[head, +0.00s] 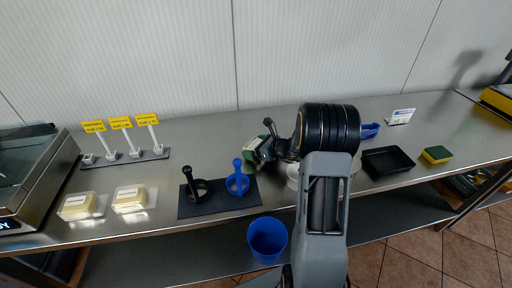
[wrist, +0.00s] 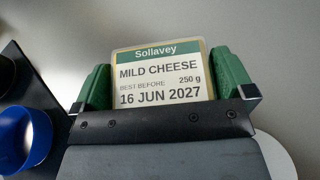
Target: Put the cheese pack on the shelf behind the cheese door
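The cheese pack (wrist: 160,72) has a green band and a white label reading "MILD CHEESE", 250 g, 16 JUN 2027. In the wrist view it sits between the two green fingers of my gripper (wrist: 166,84), which touch its left and right sides. In the head view my gripper (head: 258,148) is over the middle of the counter, and the pack is mostly hidden by it and the arm. How high it is held is hard to tell. No door marked for cheese can be made out in either view.
The steel counter (head: 225,130) carries yellow price signs (head: 120,123), two pale packs (head: 130,198) at left, a dark mat (head: 218,207) with black and blue holders, a black tray (head: 386,162) and a sponge (head: 437,154). A glass case (head: 28,165) stands far left. A blue bin (head: 267,240) is below.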

